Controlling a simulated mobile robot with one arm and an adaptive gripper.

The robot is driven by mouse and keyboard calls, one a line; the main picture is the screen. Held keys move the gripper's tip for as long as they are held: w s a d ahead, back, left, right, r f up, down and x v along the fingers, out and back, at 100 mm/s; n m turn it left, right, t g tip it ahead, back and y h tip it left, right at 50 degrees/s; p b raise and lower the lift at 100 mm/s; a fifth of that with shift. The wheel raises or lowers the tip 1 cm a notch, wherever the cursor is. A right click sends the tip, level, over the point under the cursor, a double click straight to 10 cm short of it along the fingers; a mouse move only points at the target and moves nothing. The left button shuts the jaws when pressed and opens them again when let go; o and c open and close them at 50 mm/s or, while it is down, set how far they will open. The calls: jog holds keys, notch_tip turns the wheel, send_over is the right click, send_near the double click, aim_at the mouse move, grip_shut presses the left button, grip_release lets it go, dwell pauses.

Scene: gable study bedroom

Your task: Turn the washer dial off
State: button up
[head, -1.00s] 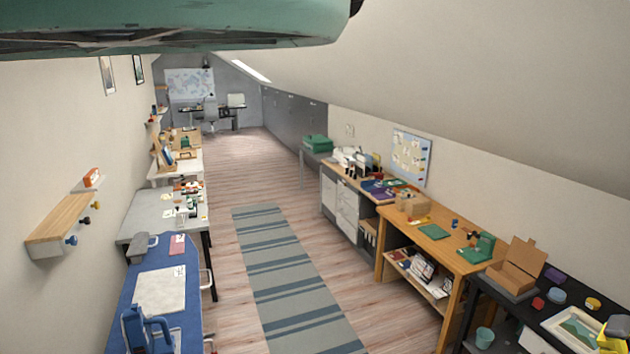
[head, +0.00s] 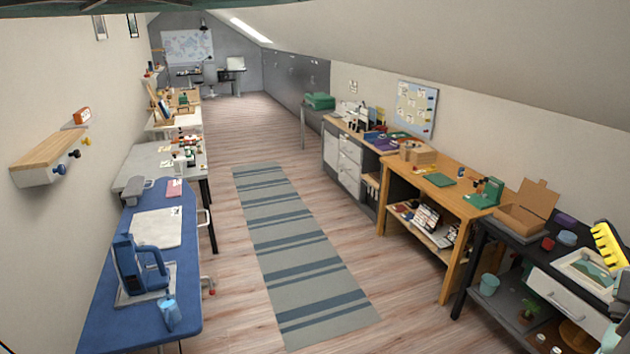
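No washer and no dial can be made out in the head view. My gripper is not in view. A dark teal edge crosses the top of the picture and hides a little of the upper left wall and ceiling.
A striped rug (head: 296,262) lies on the open wood floor between two rows of furniture. A blue table (head: 185,290) with a blue machine (head: 138,266) stands at left. A wooden bench (head: 425,188) and a black desk (head: 500,236) line the right. A wall shelf (head: 50,160) juts out at left.

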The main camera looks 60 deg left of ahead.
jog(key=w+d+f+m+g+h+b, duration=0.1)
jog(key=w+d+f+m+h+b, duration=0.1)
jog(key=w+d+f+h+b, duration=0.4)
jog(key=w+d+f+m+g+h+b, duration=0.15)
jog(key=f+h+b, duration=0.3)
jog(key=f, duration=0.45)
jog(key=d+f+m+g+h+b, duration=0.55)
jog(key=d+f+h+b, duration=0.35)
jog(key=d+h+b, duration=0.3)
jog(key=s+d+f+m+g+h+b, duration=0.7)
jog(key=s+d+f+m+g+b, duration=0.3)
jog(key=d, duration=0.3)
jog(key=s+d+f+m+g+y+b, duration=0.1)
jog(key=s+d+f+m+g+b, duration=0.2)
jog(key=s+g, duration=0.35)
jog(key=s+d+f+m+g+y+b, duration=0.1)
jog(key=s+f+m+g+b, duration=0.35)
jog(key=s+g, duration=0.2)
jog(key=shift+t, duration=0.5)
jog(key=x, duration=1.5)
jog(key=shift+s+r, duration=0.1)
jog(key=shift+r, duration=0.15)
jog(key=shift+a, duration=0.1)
